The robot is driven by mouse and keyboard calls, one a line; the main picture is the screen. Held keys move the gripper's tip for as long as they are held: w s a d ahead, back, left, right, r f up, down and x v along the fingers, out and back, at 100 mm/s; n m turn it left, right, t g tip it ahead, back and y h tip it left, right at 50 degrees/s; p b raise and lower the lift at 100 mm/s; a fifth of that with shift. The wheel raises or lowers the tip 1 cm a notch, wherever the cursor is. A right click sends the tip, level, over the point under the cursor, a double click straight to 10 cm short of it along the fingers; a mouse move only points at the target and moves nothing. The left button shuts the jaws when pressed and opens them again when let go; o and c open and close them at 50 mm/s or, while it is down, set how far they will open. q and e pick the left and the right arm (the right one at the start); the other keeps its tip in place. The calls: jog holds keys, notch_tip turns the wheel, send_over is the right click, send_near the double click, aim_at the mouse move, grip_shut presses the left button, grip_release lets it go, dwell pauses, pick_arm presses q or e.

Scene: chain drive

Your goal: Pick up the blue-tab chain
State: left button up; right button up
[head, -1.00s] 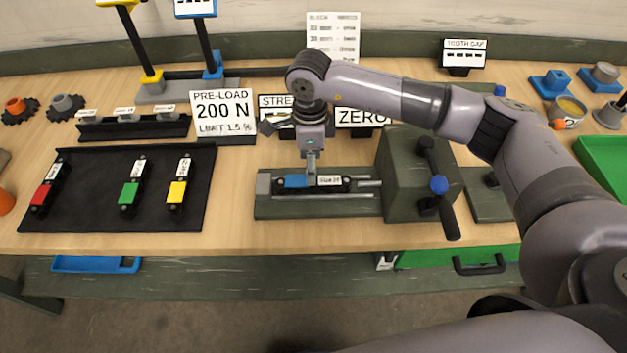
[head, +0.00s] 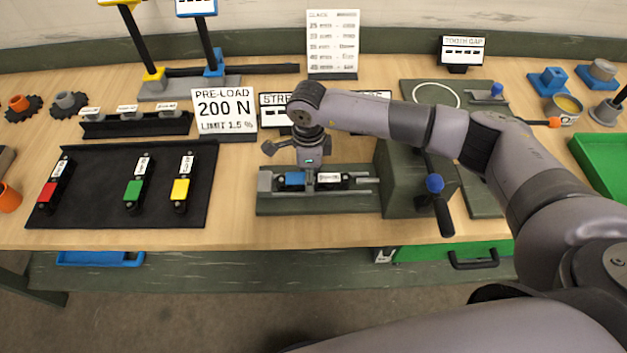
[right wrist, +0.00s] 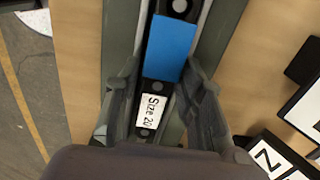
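The blue-tab chain (head: 292,179) lies in the channel of the grey stretch fixture (head: 275,204), with its blue tab at the left and a white size label to the right. In the right wrist view the blue tab (right wrist: 171,48) and the label "Size 20" (right wrist: 150,111) show clearly. My right gripper (head: 309,182) is down over the chain's middle. In the right wrist view its two fingers (right wrist: 162,72) stand open on either side of the chain, with a gap visible at the left finger; contact at the right finger is unclear. My left gripper is not in view.
A black mat (head: 100,215) at the left holds red, green and yellow-tab chains. The fixture's housing with a blue-knobbed lever (head: 435,184) stands to the right. Signs, including the pre-load sign (head: 224,109), stand behind. A green tray (head: 600,160) is at the far right.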

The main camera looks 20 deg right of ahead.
grip_shut()
jog(key=shift+w+r, duration=0.1)
jog(key=shift+r, duration=0.1)
dwell(0.6)
